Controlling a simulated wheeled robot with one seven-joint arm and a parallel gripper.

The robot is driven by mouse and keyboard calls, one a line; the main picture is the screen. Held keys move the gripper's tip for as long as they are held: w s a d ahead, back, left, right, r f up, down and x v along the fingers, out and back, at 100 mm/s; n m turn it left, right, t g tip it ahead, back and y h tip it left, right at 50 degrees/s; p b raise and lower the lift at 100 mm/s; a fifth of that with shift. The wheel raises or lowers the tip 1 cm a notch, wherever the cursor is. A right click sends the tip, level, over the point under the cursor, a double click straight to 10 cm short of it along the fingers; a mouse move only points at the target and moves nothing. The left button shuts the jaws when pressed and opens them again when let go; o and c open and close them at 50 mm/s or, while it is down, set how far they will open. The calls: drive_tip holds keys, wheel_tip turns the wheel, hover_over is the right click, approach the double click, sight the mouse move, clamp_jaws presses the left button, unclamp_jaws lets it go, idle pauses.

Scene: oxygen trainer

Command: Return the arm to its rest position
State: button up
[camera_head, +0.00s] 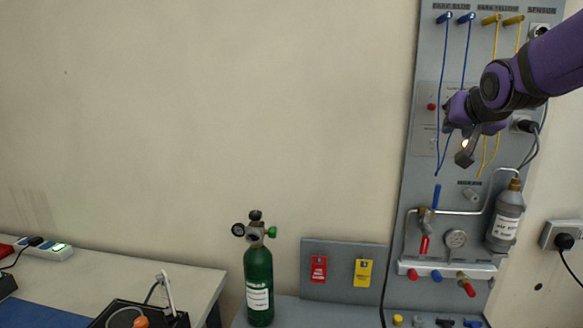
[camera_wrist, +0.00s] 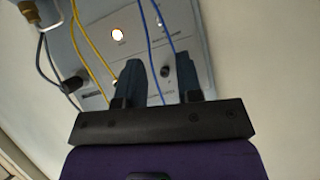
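My arm reaches in from the upper right in the head view. My gripper (camera_head: 462,150) is in front of the upright grey panel (camera_head: 405,180), near the hanging blue cords (camera_head: 463,55) and yellow cords (camera_head: 493,50). In the wrist view, the two dark fingers of my gripper (camera_wrist: 159,62) stand apart with a gap between them. Blue cords (camera_wrist: 147,40) show in and above that gap; I cannot tell how far beyond the fingers they are. I see nothing gripped. Part of the panel is hidden behind my arm.
A grey bottle (camera_head: 506,215), a gauge (camera_head: 456,239) and a valve pipe (camera_head: 450,210) are mounted low on the panel. A green cylinder (camera_head: 258,285) stands left of red (camera_head: 318,269) and yellow (camera_head: 362,272) tags. A lit lamp (camera_wrist: 118,35) shows. The wall area at left is clear.

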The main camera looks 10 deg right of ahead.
drive_tip(key=s+a+f+n+g+y, duration=0.1)
drive_tip(key=s+a+f+g, duration=0.1)
drive_tip(key=s, duration=0.6)
drive_tip(key=s+a+f+n+g+y, duration=0.1)
drive_tip(key=s+a+f+n+g, duration=0.1)
drive_tip(key=s+a+f, duration=0.2)
drive_tip(key=s+a+f+n+g+y, duration=0.1)
drive_tip(key=s+a, duration=0.5)
drive_tip(key=s, duration=0.6)
wheel_tip(320, 180, down, 2)
drive_tip(key=shift+s+a+f+n+g, duration=0.15)
drive_tip(key=shift+s+n+g, duration=0.2)
drive_tip(key=shift+n+g, duration=0.3)
